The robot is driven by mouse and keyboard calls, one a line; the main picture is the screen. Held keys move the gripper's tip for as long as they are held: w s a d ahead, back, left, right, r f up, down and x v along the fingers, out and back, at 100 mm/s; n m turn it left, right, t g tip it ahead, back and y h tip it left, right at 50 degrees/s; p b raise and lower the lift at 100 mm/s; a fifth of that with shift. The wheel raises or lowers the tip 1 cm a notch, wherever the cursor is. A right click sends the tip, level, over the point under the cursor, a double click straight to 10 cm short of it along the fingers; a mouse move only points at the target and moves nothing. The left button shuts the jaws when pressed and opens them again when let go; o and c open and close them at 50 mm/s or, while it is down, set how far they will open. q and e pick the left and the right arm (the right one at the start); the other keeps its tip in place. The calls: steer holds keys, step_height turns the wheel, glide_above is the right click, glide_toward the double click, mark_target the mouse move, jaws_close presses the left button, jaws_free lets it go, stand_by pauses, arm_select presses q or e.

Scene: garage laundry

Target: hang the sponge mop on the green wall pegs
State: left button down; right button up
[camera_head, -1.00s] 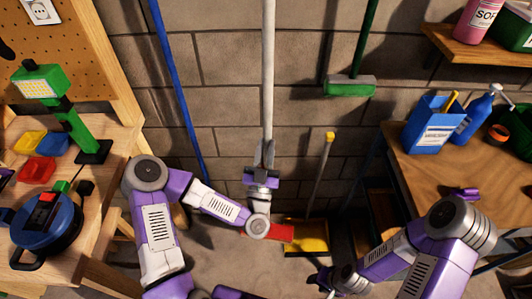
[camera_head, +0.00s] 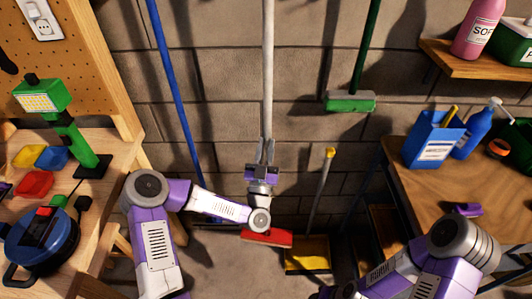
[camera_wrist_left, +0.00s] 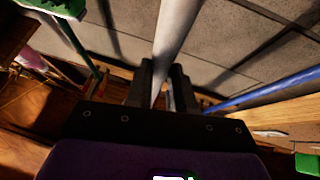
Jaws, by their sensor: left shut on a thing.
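The sponge mop has a long white pole (camera_head: 268,70) that stands nearly upright in front of the block wall. A red head (camera_head: 266,238) shows low down, in line with the pole; my left wrist hides the stretch between. My left gripper (camera_head: 267,150) is shut on the pole. In the left wrist view the white pole (camera_wrist_left: 178,35) runs up from between the fingers (camera_wrist_left: 165,85). My right arm is at the lower right, with its gripper mostly cut off at the bottom edge. I cannot make out green wall pegs in either view.
A green-headed broom (camera_head: 350,102) hangs right of the pole, and a blue pole (camera_head: 176,85) leans at left. A yellow dustpan (camera_head: 306,252) stands low behind. A workbench (camera_head: 110,215) is at left; a wooden table (camera_head: 460,185) with bottles is at right, under a shelf (camera_head: 475,60).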

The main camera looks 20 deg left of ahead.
arm_select(q)
steer(key=shift+w+a+f+b, duration=0.1)
steer(key=shift+w+a+b, duration=0.15)
steer(key=shift+w, duration=0.5)
steer(key=shift+w+a+f+b, duration=0.1)
steer(key=shift+w+a+b, duration=0.15)
steer(key=shift+w, duration=0.45)
steer(key=shift+w+a+b, duration=0.15)
steer(key=shift+w+b, duration=0.15)
steer(key=shift+w, duration=0.45)
steer(key=shift+w+a+f+b, duration=0.1)
steer(key=shift+w+a+b, duration=0.25)
steer(key=shift+w, duration=0.45)
steer(key=shift+w+a+f+b, duration=0.1)
steer(key=shift+w+b, duration=0.3)
steer(key=shift+w, duration=0.4)
steer(key=shift+w+a+b, duration=0.25)
steer(key=shift+w+b, duration=0.15)
steer(key=shift+w, duration=0.4)
steer(key=shift+f+b, duration=0.85)
steer(key=shift+b, duration=0.1)
steer(key=c, duration=0.9)
jaws_free()
steer(key=shift+f, duration=0.15)
